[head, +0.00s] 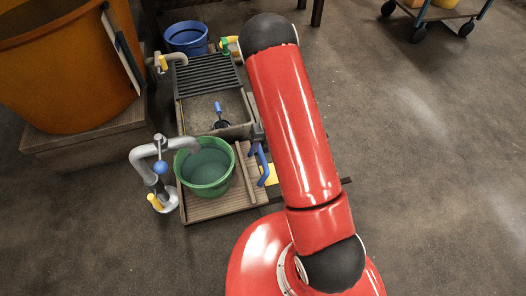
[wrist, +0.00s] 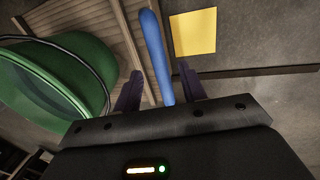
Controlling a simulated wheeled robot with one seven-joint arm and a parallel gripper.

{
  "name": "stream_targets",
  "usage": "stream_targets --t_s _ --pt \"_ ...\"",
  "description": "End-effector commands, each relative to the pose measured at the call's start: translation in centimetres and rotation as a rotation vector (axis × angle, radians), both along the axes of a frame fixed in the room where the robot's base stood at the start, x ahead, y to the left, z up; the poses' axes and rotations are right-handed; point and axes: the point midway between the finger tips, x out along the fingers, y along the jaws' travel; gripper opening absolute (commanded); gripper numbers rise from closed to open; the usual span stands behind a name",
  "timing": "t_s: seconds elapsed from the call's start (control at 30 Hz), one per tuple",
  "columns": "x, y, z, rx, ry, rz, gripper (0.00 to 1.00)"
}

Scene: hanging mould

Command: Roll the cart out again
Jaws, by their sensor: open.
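A low slatted wooden platform (head: 222,208) stands at centre left in the head view and carries a green bucket (head: 203,170); it may be the cart, but no wheels show under it. Blue bars (head: 262,165) stand at its right side. In the wrist view, my gripper (wrist: 160,72) is open, with a blue bar (wrist: 153,40) running between its two dark fingers. I cannot tell whether they touch it. The green bucket (wrist: 60,75) is at the left there.
A grey bent pipe (head: 150,160) with a blue knob reaches over the bucket. A grated basin (head: 215,105) adjoins behind. A large orange tub (head: 65,65) stands left. A yellow square (wrist: 193,32) lies right of the bar. A wheeled trolley (head: 440,12) stands far right. Floor at right is clear.

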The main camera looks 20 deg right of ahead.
Motion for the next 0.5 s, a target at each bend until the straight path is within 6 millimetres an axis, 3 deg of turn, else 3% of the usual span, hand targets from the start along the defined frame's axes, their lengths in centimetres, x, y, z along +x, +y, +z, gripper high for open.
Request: stream_targets --t_s 0.2,0.5 --pt "0.0 0.5 -2.6 0.001 0.000 0.002 0.41" --pt "0.0 0.6 -2.9 0.001 -0.002 0.003 0.41"
